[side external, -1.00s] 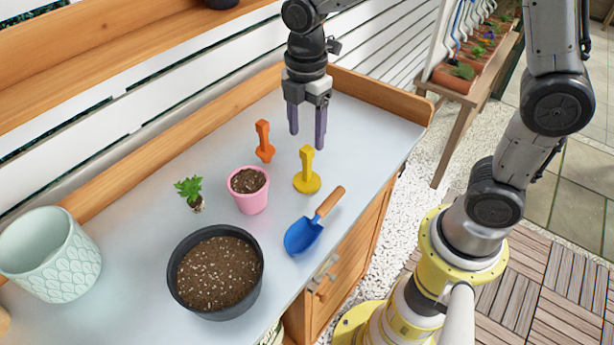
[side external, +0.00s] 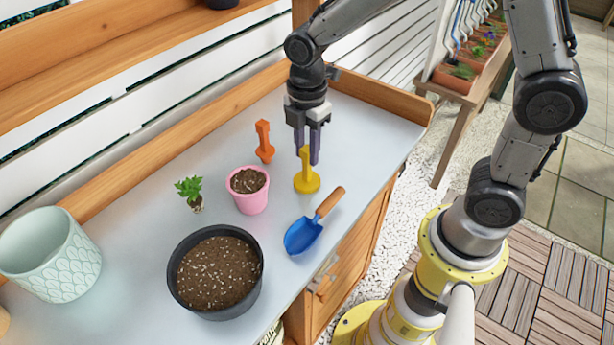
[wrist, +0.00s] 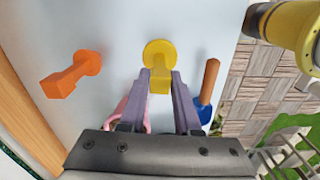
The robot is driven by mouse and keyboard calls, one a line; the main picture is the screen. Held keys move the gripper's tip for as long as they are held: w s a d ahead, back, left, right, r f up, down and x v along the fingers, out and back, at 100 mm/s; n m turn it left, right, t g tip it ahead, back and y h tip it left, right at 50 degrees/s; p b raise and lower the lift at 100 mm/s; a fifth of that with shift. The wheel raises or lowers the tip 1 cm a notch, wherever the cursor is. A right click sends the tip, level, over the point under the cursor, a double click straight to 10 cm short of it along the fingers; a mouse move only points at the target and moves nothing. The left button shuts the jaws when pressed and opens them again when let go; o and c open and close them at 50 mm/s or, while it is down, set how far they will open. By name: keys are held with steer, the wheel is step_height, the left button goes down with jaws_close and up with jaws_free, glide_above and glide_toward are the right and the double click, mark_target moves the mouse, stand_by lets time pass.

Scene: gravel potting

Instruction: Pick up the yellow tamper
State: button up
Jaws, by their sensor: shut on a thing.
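The yellow tamper (side external: 307,182) stands upright on the bench, its round base on the surface. My gripper (side external: 307,156) points down over it and is shut on its upright handle. In the wrist view the two fingers of my gripper (wrist: 160,78) close on either side of the tamper's handle, and the yellow tamper's round base (wrist: 160,50) shows beyond them.
An orange tool (side external: 264,143) stands left of the tamper. A blue trowel (side external: 304,236) with a wooden handle lies in front. A pink pot of soil (side external: 249,201), a small plant (side external: 190,192), a black pot (side external: 191,310) and a pale green pot (side external: 70,272) stand further left.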

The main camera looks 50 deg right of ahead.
jaws_close()
steer(key=shift+r, duration=0.15)
steer(key=shift+w+r, duration=0.1)
steer(key=shift+r, duration=0.5)
steer(key=s+d+r, duration=0.2)
steer(key=s+r, duration=0.9)
steer(key=s, duration=0.3)
steer(key=shift+d+r, duration=0.2)
steer(key=shift+r, duration=0.1)
